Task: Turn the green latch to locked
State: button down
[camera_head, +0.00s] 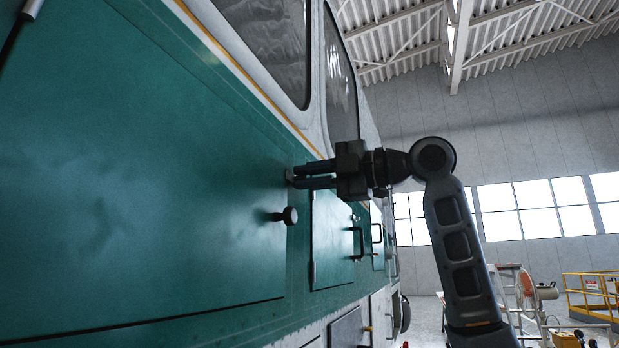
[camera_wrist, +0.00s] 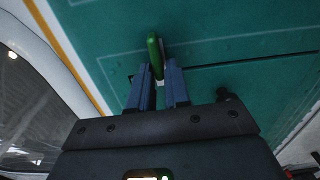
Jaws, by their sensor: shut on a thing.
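The green latch (camera_wrist: 153,48) shows in the wrist view as a small bright green lever on the teal panel. My gripper (camera_wrist: 159,75) is shut on it, with one finger on each side and the lever's far end standing out beyond the fingertips.
A dark round knob (camera_head: 290,215) sticks out of the panel just below my gripper. A smaller door (camera_head: 332,240) with a dark handle (camera_head: 358,244) lies to the right. A ladder (camera_head: 515,290) and a yellow railed platform (camera_head: 592,292) stand far back at the right.

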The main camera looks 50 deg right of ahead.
jog(key=shift+f, duration=0.1)
jog(key=c, duration=1.2)
grip_release()
jog(key=shift+s, duration=0.15)
jog(key=v, duration=0.7)
jog(key=shift+s+b, duration=0.25)
jog(key=shift+b, duration=0.15)
jog(key=shift+d, duration=0.15)
